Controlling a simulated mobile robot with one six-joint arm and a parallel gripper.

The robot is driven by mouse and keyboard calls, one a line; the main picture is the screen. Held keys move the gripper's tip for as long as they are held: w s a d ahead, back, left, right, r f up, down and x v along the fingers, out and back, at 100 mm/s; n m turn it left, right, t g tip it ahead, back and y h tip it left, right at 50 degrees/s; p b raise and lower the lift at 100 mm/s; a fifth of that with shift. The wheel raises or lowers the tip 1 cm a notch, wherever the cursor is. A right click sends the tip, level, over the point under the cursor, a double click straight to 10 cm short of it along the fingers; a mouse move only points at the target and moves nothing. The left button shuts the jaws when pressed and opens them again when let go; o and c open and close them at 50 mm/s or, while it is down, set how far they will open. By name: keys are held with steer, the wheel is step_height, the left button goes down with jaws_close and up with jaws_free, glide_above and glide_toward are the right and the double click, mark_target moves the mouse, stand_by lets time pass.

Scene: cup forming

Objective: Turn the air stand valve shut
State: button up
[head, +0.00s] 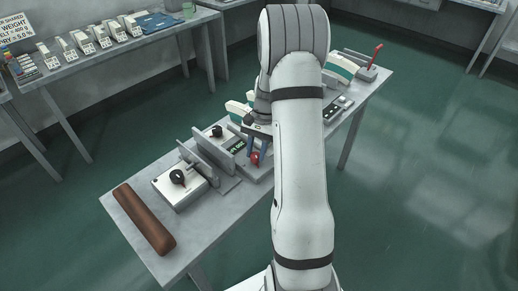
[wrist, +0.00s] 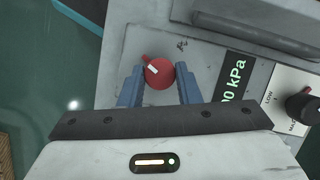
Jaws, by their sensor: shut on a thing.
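The air stand valve is a round red knob (wrist: 159,74) with a pale pointer mark, on a light grey panel in the wrist view. It also shows as a small red spot (head: 255,159) in the head view, beside my arm. My gripper (wrist: 160,82) has its two blue fingers on either side of the knob, shut on it. In the wrist view the pointer mark leans to the upper left. A green display reading kPa (wrist: 234,82) is right of the knob; its leading digits are partly cut off.
A black knob (wrist: 302,104) with LOW and MAX labels is right of the display. A brown roll (head: 145,218) lies at the table's near left end. A grey box with a black dial (head: 178,178) and upright plates (head: 212,155) stand left of my gripper. My arm hides part of the bench.

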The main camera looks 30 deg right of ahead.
steer(key=n, duration=0.1)
steer(key=n+h, duration=0.1)
steer(key=n, duration=0.1)
steer(key=n+g, duration=0.1)
steer(key=n, duration=0.1)
steer(key=shift+w+a+r+h, duration=0.2)
steer(key=shift+w+h, duration=0.1)
steer(key=shift+w, duration=0.1)
steer(key=shift+n, duration=0.4)
steer(key=o, duration=0.9)
steer(key=shift+f, duration=0.15)
steer(key=shift+c, duration=0.2)
steer(key=shift+o, duration=0.6)
steer(key=shift+s, duration=0.1)
steer(key=v, duration=0.7)
steer(key=shift+w+r, duration=0.2)
steer(key=shift+r, duration=0.15)
